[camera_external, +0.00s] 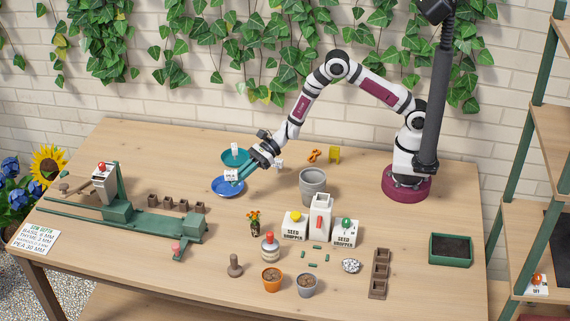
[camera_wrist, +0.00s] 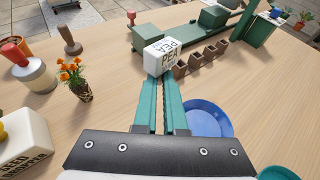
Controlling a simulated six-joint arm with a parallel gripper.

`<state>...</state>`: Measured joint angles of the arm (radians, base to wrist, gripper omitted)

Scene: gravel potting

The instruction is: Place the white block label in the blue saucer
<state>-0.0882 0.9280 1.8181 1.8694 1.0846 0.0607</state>
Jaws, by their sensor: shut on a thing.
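The white block label (camera_wrist: 163,56), with dark letters reading PEA, is held at the tips of the teal fingers of my gripper (camera_wrist: 161,82) in the wrist view. In the external view the white block (camera_external: 230,174) shows at the end of my gripper (camera_external: 235,176), over or very near the blue saucer (camera_external: 228,190). In the wrist view the blue saucer (camera_wrist: 212,118) lies to the right of the fingers, partly hidden by them. The gap between block and saucer is hard to judge.
A teal saucer (camera_external: 228,160) with a white piece on it stands just behind the blue one. A green seeding rig (camera_external: 118,212) and several brown pots (camera_external: 168,202) are to the left.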

